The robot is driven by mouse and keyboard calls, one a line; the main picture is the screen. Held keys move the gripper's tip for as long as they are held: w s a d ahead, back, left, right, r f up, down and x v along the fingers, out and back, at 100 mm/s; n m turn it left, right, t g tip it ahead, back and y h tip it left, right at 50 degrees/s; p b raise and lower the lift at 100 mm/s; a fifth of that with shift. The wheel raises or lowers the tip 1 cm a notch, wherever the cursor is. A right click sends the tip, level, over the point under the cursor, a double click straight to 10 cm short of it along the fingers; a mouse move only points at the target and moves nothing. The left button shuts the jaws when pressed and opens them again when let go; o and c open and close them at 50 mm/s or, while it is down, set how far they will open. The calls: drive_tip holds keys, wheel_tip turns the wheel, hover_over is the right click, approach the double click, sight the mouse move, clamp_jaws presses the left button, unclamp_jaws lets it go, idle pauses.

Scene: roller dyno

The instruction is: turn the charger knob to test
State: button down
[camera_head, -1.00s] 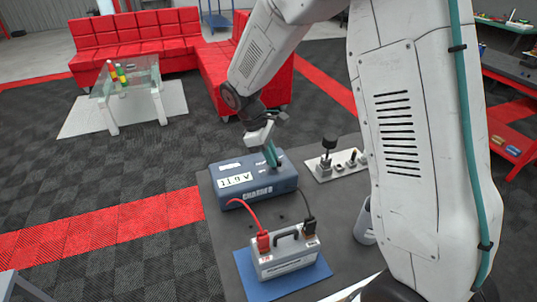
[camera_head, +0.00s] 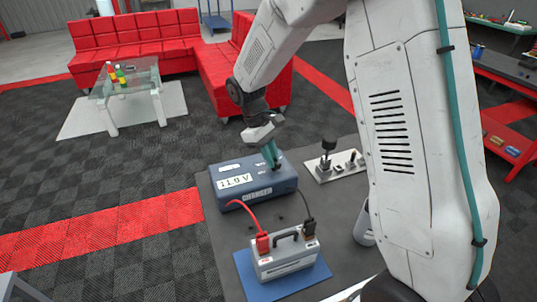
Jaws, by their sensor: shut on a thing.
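The blue charger (camera_head: 228,185) stands on the dark table, with a white display panel on its top and a label on its front. My gripper (camera_head: 272,160) points down at the charger's top right part, its teal fingers shut on the charger knob. The knob itself is hidden between the fingers, so its setting cannot be read. A grey battery (camera_head: 284,262) with a red clamp (camera_head: 262,243) and a black clamp (camera_head: 308,230) sits on a blue mat (camera_head: 250,285) in front of the charger.
A pale panel with levers (camera_head: 338,165) lies right of the charger. A white cylinder (camera_head: 364,228) stands near the table's right side, partly behind my arm. Red and black cables rise between battery and charger. A glass table (camera_head: 128,85) and red sofa (camera_head: 135,42) are far behind.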

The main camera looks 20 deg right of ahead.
sight(265, 168)
drive_tip(key=shift+w+r, duration=0.15)
drive_tip(key=shift+w, duration=0.1)
drive_tip(key=c, duration=1.4)
unclamp_jaws()
drive_tip(key=shift+s, duration=0.1)
drive_tip(key=shift+c, duration=0.2)
drive_tip(key=v, duration=0.7)
drive_tip(key=shift+r, duration=0.35)
drive_tip(key=shift+a, duration=0.15)
drive_tip(key=s+d+r+m+t+y, duration=0.1)
drive_tip(key=s+r+m, duration=0.1)
drive_tip(key=s, duration=0.9)
drive_tip(key=s+d+r+m+t, duration=0.2)
drive_tip(key=s+r, duration=0.3)
drive_tip(key=s, duration=0.6)
drive_tip(key=s+d+r+m+t+y, duration=0.1)
drive_tip(key=s+r+m+t, duration=0.1)
drive_tip(key=s, duration=0.9)
drive_tip(key=shift+d+r+m+y, duration=0.3)
drive_tip(key=shift+d+r+m, duration=0.15)
drive_tip(key=shift+r, duration=0.5)
